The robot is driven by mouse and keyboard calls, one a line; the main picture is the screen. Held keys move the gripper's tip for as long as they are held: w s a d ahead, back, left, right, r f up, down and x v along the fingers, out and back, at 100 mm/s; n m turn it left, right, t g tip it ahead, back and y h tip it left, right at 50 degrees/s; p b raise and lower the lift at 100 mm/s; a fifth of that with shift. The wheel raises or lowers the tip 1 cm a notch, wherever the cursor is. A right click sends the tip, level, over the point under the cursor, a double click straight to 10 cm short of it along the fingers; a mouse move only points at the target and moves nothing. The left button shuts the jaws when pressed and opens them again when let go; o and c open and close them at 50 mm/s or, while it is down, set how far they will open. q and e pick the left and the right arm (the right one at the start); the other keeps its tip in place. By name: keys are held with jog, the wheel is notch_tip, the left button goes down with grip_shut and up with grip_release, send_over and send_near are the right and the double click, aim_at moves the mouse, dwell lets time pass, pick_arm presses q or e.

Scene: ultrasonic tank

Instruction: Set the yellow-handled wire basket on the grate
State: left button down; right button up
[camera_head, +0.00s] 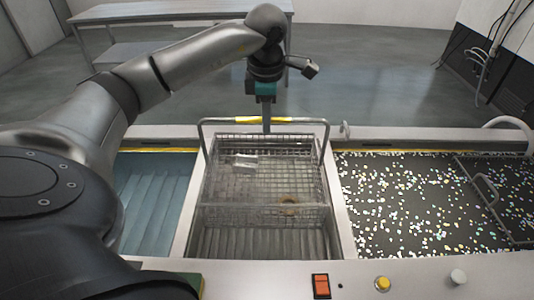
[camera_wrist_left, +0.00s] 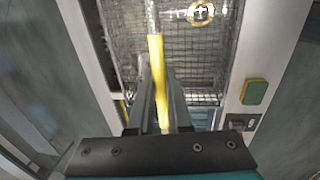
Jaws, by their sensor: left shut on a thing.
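The wire basket (camera_head: 265,182) is a grey mesh box with a tall loop handle, whose top bar has a yellow sleeve (camera_head: 284,120). My left gripper (camera_head: 267,127) is shut on this handle; the yellow sleeve shows between its fingers in the left wrist view (camera_wrist_left: 158,75). The basket is over or inside the middle compartment; I cannot tell how far its bottom is above the floor. Ribbed grey metal (camera_head: 258,243), perhaps the grate, shows below the basket's front edge. My right gripper is not in view.
A left compartment (camera_head: 155,195) has a bluish ribbed bottom. A right dark compartment (camera_head: 400,205) is covered with pale specks and has a handled panel (camera_head: 487,188). The front ledge carries a red switch (camera_head: 321,286) and a yellow button (camera_head: 382,283). A table (camera_head: 180,12) stands behind.

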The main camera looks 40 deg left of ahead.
pick_arm(q)
notch_tip(320, 180, down, 10)
dwell(0.6)
jog(key=shift+w, duration=0.1)
jog(key=c, duration=1.3)
grip_release()
jog(key=shift+f, duration=0.15)
jog(key=o, duration=0.5)
jog(key=shift+c, duration=0.2)
notch_tip(320, 180, up, 12)
jog(key=s+d, duration=0.1)
jog(key=shift+s, duration=0.25)
jog(key=shift+d, duration=0.1)
